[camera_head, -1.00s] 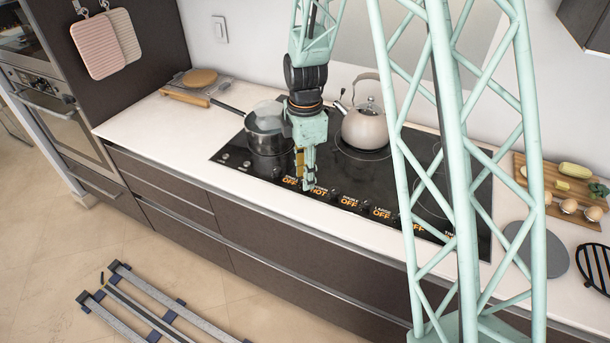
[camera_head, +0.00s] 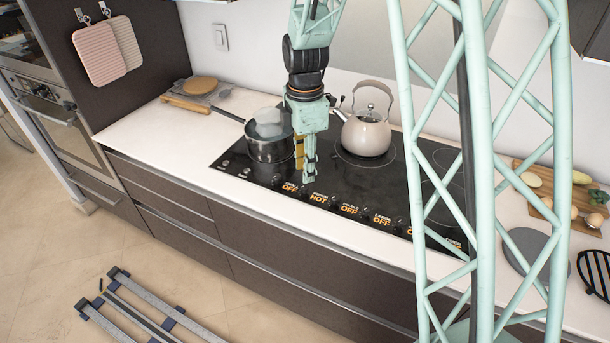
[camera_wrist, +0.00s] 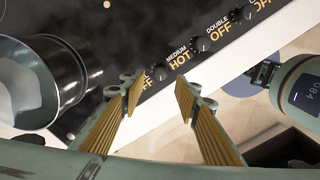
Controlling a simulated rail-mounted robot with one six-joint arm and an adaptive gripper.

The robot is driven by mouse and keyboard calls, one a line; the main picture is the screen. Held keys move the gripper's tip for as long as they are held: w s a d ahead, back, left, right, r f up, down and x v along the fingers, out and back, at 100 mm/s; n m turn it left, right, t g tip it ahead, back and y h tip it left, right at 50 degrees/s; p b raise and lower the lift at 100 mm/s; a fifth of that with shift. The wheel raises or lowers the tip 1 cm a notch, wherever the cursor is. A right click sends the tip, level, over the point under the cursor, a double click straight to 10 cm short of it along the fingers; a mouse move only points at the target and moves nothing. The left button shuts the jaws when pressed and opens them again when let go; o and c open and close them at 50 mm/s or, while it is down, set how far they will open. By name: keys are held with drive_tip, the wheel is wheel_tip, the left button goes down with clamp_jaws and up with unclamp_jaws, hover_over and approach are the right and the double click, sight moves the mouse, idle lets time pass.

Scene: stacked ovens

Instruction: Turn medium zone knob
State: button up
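The medium zone knob (camera_wrist: 158,72) is a small dark knob on the cooktop's front edge, with the label "MEDIUM HOT" at its right in the wrist view. My gripper (camera_wrist: 157,88) is open, with a clear gap between its yellow-ribbed fingers. In the wrist view the knob lies just beyond the fingertips, between them. I see no contact. In the head view my gripper (camera_head: 309,178) points down above the front knob row, and the fingers partly hide that area.
A pot (camera_head: 268,146) stands on the cooktop left of my gripper, and a kettle (camera_head: 366,132) stands behind it to the right. The double knob (camera_wrist: 200,43) is beside the medium one. A cutting board with food (camera_head: 540,207) lies at the far right.

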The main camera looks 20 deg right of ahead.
sight(305, 187)
wheel_tip(305, 187, up, 6)
idle(0.5)
drive_tip(key=shift+s+r, duration=0.1)
idle(0.4)
drive_tip(key=s+r+m+t, duration=0.2)
drive_tip(key=s+r+m, duration=0.7)
drive_tip(key=s+r, duration=0.9)
drive_tip(key=s+r+m+t, duration=0.1)
drive_tip(key=s+m, duration=0.3)
drive_tip(key=s, duration=0.6)
drive_tip(key=s+r+m+t, duration=0.1)
drive_tip(key=s+r+m, duration=0.2)
drive_tip(key=s, duration=0.7)
drive_tip(key=shift+s+r+m, duration=0.35)
drive_tip(key=shift+m, duration=0.85)
drive_tip(key=shift+a, duration=0.1)
idle(1.2)
